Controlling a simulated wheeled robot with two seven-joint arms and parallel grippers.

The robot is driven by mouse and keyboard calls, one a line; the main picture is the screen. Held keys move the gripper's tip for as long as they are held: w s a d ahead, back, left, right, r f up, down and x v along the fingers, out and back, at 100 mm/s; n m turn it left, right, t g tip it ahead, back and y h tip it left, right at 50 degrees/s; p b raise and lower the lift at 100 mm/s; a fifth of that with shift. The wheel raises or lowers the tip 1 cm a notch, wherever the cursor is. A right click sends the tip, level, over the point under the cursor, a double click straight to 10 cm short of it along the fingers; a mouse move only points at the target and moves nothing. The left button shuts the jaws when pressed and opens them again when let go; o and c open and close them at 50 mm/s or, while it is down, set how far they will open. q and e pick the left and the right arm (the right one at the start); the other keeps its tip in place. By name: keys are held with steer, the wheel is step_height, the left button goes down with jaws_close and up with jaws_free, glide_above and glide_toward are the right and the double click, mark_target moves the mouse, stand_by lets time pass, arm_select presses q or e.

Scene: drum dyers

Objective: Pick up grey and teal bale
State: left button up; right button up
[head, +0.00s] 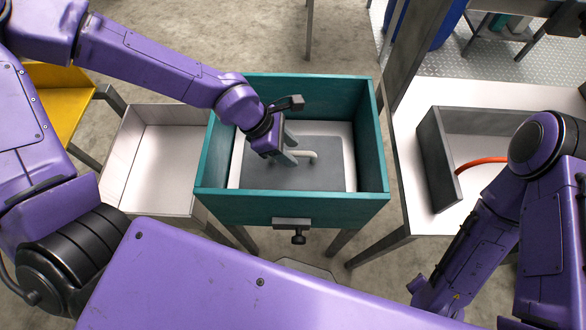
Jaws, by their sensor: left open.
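A teal open-topped box (290,206) stands in the middle on legs, with a white lining. A flat grey slab (325,178) lies inside it, with a small white curved piece (309,154) on top. I cannot make out for certain which thing is the grey and teal bale. My left gripper (291,157) reaches down into the box over the slab, beside the white piece. It is open, and I cannot tell whether it touches anything. My right arm shows at the right, but its gripper is not in view.
An empty white tray (123,150) stands left of the teal box. A white table (412,198) at the right carries a grey-walled bin (436,155) with an orange curved piece (482,163). A yellow thing (62,95) stands at the far left.

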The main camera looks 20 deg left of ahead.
arm_select(q)
steer(key=shift+x, duration=1.1)
steer(key=shift+r, duration=0.1)
jaws_close()
steer(key=shift+r, duration=0.1)
